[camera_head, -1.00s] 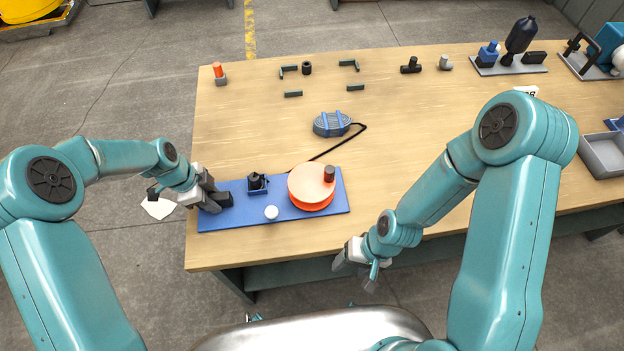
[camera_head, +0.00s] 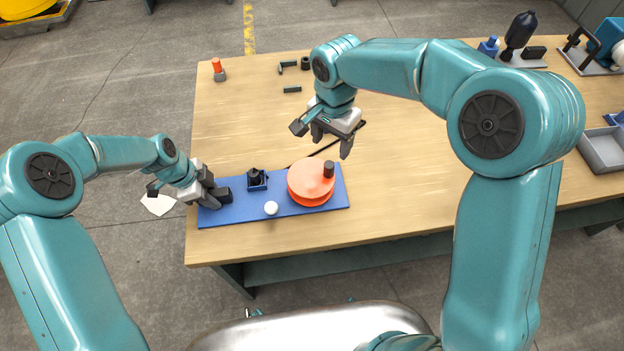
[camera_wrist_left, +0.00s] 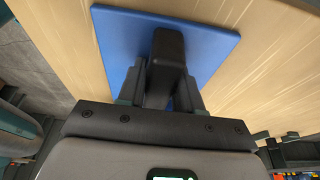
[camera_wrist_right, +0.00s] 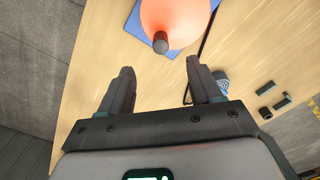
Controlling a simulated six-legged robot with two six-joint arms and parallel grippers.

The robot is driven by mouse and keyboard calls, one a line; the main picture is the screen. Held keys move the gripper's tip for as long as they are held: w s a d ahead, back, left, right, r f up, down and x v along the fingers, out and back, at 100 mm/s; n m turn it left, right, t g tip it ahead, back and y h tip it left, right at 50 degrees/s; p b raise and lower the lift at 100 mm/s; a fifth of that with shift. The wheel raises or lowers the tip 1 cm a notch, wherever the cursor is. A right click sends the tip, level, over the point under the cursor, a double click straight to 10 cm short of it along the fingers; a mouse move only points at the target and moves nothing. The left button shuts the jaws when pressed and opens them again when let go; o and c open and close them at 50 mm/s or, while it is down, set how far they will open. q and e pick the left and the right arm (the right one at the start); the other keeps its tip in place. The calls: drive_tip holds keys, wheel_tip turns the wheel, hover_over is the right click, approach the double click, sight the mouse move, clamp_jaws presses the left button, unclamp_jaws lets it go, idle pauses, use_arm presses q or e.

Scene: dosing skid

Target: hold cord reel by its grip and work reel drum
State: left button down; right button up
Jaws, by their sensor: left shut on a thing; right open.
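The cord reel's blue base (camera_head: 232,211) lies on the table near its front left. The orange reel drum (camera_head: 307,182) sits on its right part, with a dark upright crank knob (camera_head: 328,169) near the drum's edge. My left gripper (camera_head: 213,199) is shut on the black grip (camera_wrist_left: 167,55) at the base's left end. My right gripper (camera_head: 332,144) is open and empty above and behind the drum. In the right wrist view the drum (camera_wrist_right: 175,20) and knob (camera_wrist_right: 160,43) lie beyond its spread fingers, apart from them. The blue-grey cord bundle shows partly there (camera_wrist_right: 221,78).
A white ball-like knob (camera_head: 271,208) and a black fitting (camera_head: 257,180) sit on the base. A black cord runs behind the drum. An orange-topped item (camera_head: 218,70) stands at the back left, and a grey tray (camera_head: 604,150) at the right. The table right of the base is clear.

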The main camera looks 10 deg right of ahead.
sight(330, 166)
drive_tip(key=shift+f, duration=4.75)
drive_tip(key=c, duration=0.7)
drive_tip(key=shift+s, duration=0.1)
drive_tip(key=shift+c, duration=0.2)
